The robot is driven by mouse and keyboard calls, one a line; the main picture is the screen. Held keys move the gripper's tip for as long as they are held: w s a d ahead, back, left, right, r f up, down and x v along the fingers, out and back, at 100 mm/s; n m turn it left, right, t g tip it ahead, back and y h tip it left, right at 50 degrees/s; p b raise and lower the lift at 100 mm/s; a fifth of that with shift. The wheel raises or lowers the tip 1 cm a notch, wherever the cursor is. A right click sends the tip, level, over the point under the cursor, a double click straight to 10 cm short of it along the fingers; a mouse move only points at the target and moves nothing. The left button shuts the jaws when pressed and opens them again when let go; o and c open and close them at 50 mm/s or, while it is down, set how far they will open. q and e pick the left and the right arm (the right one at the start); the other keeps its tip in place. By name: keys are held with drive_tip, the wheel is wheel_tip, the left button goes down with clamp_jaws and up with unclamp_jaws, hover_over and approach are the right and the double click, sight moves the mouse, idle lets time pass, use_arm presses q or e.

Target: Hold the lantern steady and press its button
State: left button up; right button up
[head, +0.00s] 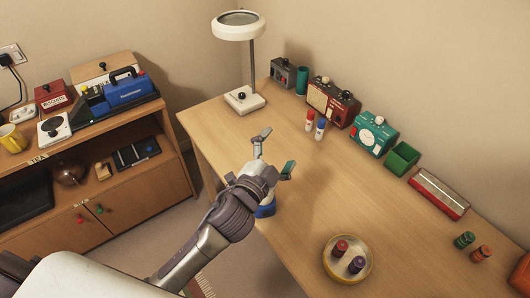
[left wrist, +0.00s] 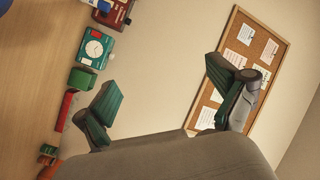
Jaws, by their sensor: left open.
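A blue box-shaped thing with a dark carrying handle and lettering (head: 128,89), which looks like the lantern, sits on top of the wooden shelf unit at the left; I cannot make out its button for sure. My left gripper (head: 275,152) is open and empty above the near edge of the desk, well to the right of that blue thing and apart from it. Its spread green-padded fingers also show in the left wrist view (left wrist: 165,88), with nothing between them. Another blue object (head: 265,210) is mostly hidden behind the left gripper. My right gripper is out of view.
The desk (head: 225,140) holds a magnifier lamp (head: 238,28), a red radio (head: 332,100), a green clock box (head: 373,135), an open green box (head: 402,158) and a round tray (head: 335,273) with two spools. The desk's middle is clear. A corkboard (left wrist: 262,45) hangs on the wall.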

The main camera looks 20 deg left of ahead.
use_arm(q)
drive_tip(key=d+r+m+h, duration=0.9)
drive_tip(key=r+m, duration=0.1)
drive_tip(key=s+d+r+m+g+h, duration=0.2)
drive_tip(key=s+d+m+g+h, duration=0.4)
drive_tip(key=d+m+g, duration=0.7)
drive_tip(key=m+g+y+p, duration=0.2)
drive_tip(key=m+g+y, duration=0.2)
drive_tip(key=m+y, duration=1.3)
hover_over(269, 204)
drive_tip(key=w+a, duration=0.2)
drive_tip(key=shift+n+y, duration=0.4)
drive_tip(key=shift+y, duration=0.2)
drive_tip(key=f, duration=1.5)
drive_tip(key=shift+a+f, duration=0.15)
drive_tip(key=shift+a, duration=0.25)
drive_tip(key=shift+f, duration=0.35)
wheel_tip(269, 204, down, 12)
drive_tip(key=p, duration=0.3)
drive_tip(key=shift+d+r, duration=0.1)
drive_tip(key=shift+r, duration=0.1)
drive_tip(key=shift+f, duration=0.7)
